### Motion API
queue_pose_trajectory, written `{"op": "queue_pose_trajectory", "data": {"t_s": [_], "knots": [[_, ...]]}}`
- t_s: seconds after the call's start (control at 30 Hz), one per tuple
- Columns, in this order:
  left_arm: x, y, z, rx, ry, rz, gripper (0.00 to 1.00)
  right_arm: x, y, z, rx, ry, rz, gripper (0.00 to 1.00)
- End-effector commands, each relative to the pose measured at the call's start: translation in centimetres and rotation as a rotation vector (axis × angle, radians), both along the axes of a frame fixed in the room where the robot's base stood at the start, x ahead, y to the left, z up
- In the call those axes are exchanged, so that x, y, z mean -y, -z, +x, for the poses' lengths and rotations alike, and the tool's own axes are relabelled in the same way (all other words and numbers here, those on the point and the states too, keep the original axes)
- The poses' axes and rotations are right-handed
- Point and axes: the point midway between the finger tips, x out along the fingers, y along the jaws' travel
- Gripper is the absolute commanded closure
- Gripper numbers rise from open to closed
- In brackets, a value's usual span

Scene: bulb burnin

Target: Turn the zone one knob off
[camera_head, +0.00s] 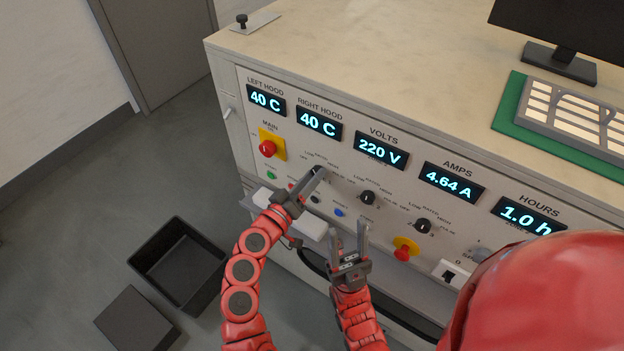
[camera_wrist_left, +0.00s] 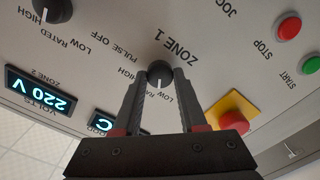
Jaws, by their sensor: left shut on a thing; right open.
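The zone one knob (camera_wrist_left: 159,72) is a round black dial with a white mark, under the words ZONE 1 in the upside-down left wrist view. The mark points down in that view, toward the displays. My left gripper (camera_wrist_left: 160,80) has its fingers on both sides of the knob and is shut on it. In the head view my left gripper (camera_head: 320,173) reaches the panel below the right hood display and mostly hides the knob. My right gripper (camera_head: 349,232) is open and empty, in front of the panel's lower part.
The zone two knob (camera_head: 368,198) and another black knob (camera_head: 422,226) sit to the right. A red main switch (camera_head: 267,148) is on the left, a red emergency button (camera_head: 402,254) lower right. A black bin (camera_head: 180,262) stands on the floor.

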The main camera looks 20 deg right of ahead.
Motion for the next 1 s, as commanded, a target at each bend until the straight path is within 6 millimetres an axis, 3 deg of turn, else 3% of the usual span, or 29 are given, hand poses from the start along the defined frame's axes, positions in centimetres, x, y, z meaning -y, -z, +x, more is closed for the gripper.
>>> {"op": "queue_pose_trajectory", "data": {"t_s": [0.6,1.0], "knots": [[-0.1,0.18,0.05,-0.452,-0.001,-0.349,1.0,0.0,0.13,0.01,0.0,0.0,0.0,0.5],[-0.08,0.24,0.01,-0.638,-0.001,-0.494,1.0,0.01,-0.28,0.0,0.0,0.0,0.0,0.5]]}}
